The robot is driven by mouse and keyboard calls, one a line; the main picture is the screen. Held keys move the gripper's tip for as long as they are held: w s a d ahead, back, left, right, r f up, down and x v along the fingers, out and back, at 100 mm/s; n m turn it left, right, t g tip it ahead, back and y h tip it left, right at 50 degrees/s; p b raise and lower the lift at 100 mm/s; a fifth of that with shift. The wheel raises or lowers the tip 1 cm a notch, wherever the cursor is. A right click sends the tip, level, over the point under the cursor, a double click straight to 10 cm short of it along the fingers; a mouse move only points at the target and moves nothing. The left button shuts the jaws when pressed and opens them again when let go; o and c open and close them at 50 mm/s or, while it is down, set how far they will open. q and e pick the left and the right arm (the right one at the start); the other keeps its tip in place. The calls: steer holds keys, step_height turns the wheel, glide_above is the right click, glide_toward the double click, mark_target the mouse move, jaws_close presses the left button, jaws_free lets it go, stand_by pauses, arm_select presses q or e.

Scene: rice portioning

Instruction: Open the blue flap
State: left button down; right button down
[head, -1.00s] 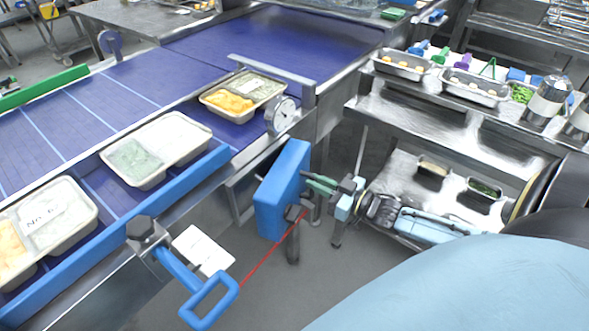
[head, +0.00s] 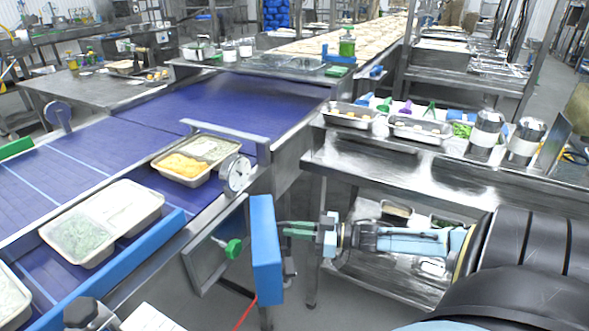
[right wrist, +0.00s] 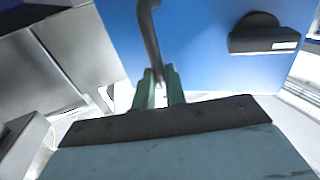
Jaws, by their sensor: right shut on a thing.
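The blue flap (head: 265,250) stands swung out from a grey metal box (head: 203,258) on the side of the conveyor. The box's open front shows beside it, with a green knob (head: 234,248) inside. My right gripper (head: 288,229) is at the flap's right face. In the right wrist view the blue flap (right wrist: 205,60) fills the upper middle, and the green fingers of my right gripper (right wrist: 158,88) are shut on its dark bar handle (right wrist: 150,38). My left gripper is not in view.
The blue conveyor (head: 215,105) carries filled trays, one (head: 195,158) beside a round dial (head: 236,173). A steel table (head: 400,160) with pans and cans stands on the right, with a lower shelf under my right arm. A red line hangs below the flap.

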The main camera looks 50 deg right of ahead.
steer(key=shift+d, duration=0.1)
steer(key=c, duration=1.5)
jaws_free()
steer(key=shift+w, duration=0.1)
steer(key=shift+o, duration=0.2)
